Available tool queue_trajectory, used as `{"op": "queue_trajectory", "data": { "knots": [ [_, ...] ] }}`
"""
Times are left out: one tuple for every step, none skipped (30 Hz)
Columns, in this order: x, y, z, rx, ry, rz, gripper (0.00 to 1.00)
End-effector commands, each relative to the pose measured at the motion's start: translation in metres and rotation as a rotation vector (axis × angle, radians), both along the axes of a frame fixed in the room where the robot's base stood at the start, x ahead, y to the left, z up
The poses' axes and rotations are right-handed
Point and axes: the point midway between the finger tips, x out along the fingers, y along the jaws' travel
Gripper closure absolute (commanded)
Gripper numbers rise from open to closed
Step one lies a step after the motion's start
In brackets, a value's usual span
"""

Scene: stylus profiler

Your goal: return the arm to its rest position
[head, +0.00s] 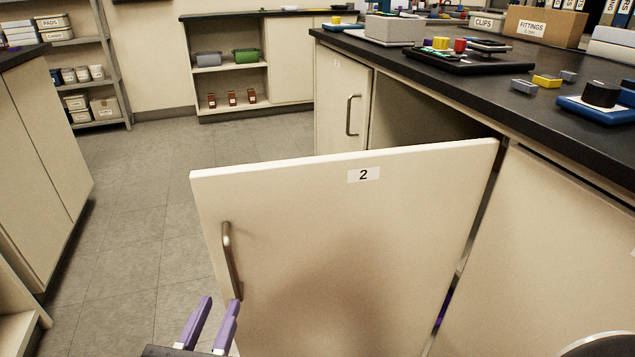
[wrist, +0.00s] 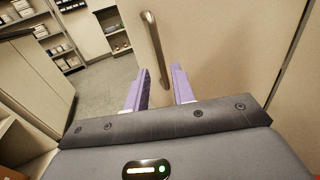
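My gripper (head: 208,323) is at the bottom of the head view, with two purple fingers apart and nothing seen between them. In the wrist view my gripper (wrist: 158,88) also shows its fingers spread. The cabinet door marked 2 (head: 350,240) stands swung wide open in front of me. Its metal bar handle (head: 230,260) is just above and to the right of my fingertips in the head view. In the wrist view the handle (wrist: 154,45) lies beyond the fingers. I cannot tell whether a finger touches the door or handle.
The dark bench top (head: 480,85) carries a black tray (head: 460,64), blocks and boxes at the right. Another cabinet (head: 45,160) stands at the left. A shelf rack (head: 95,60) is at the back left. The grey floor (head: 140,200) between is clear.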

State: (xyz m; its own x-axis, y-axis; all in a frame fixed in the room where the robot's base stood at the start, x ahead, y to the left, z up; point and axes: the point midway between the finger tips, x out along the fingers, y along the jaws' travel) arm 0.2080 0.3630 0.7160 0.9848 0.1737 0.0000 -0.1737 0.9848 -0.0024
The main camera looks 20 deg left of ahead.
Motion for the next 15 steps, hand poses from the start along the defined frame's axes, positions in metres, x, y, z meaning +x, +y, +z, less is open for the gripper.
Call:
{"op": "queue_trajectory", "data": {
  "knots": [
    [0.001, -0.001, 0.000, 0.002, 0.001, -0.003, 0.75],
    [0.003, -0.003, 0.000, 0.004, 0.005, -0.011, 0.75],
    [0.008, -0.007, 0.000, 0.013, 0.014, -0.031, 0.75],
    [0.014, -0.012, 0.000, 0.023, 0.025, -0.053, 0.75],
    [0.021, -0.020, 0.000, 0.035, 0.041, -0.083, 0.75],
    [0.033, -0.033, -0.001, 0.062, 0.068, -0.139, 0.75],
    [0.044, -0.046, -0.001, 0.088, 0.092, -0.189, 0.75],
    [0.055, -0.061, -0.002, 0.121, 0.121, -0.249, 0.75],
    [0.070, -0.085, -0.005, 0.175, 0.164, -0.340, 0.75],
    [0.080, -0.105, -0.007, 0.225, 0.199, -0.416, 0.75],
    [0.090, -0.127, -0.010, 0.284, 0.234, -0.497, 0.75],
    [0.099, -0.157, -0.015, 0.373, 0.282, -0.611, 0.75],
    [0.104, -0.179, -0.019, 0.450, 0.315, -0.698, 0.75],
    [0.107, -0.202, -0.023, 0.537, 0.348, -0.789, 0.75],
    [0.108, -0.231, -0.030, 0.666, 0.386, -0.911, 0.75]
  ]
}}
